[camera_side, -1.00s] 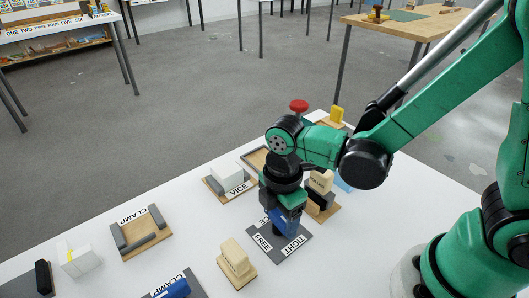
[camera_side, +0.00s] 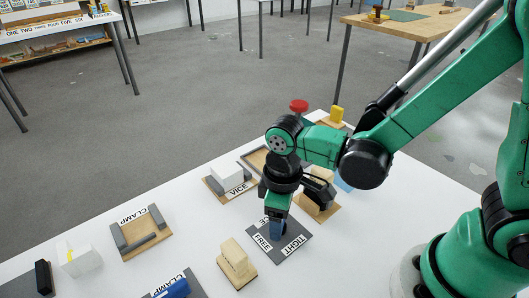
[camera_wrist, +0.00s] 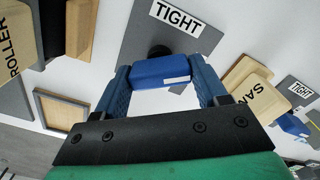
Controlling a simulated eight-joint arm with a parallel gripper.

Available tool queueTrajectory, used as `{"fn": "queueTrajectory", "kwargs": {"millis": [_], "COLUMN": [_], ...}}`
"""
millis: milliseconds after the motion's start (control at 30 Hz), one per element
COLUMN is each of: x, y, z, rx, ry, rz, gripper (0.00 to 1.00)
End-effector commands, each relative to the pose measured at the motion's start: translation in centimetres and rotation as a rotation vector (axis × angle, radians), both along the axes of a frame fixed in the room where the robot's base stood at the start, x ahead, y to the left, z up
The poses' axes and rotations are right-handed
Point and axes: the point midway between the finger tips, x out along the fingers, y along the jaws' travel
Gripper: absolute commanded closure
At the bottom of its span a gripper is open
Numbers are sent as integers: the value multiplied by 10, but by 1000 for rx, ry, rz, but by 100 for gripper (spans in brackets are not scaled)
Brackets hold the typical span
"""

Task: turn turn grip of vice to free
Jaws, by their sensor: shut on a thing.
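The vice's turn grip is a blue bar on a dark plate (camera_side: 291,247) marked FREE and TIGHT; its third label is partly hidden. In the side view my gripper (camera_side: 278,222) points straight down over the plate and mostly hides the grip. In the wrist view the blue turn grip (camera_wrist: 160,71) lies between the two blue finger pads, and my gripper (camera_wrist: 165,88) is shut on it. The TIGHT label (camera_wrist: 178,18) shows beyond it. The vice (camera_side: 231,181), with a white block in it, stands on a wooden base behind and left of the plate.
A wooden block (camera_side: 236,258) stands close at front left. A second blue grip (camera_side: 176,288) lies at the front edge. The clamp (camera_side: 142,235) and a white block (camera_side: 78,259) are at left. A labelled wooden block on a base (camera_side: 318,198) stands close at right.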

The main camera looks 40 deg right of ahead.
Motion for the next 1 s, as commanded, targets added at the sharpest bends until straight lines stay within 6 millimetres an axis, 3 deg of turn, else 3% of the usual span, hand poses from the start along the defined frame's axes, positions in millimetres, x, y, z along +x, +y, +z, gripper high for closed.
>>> {"fn": "queueTrajectory", "kwargs": {"millis": [500, 1000], "x": [0, 0], "y": [0, 0], "z": [0, 0], "rx": [-1, -1], "ry": [0, 0], "rz": [-442, -618], "gripper": [87, 87]}}
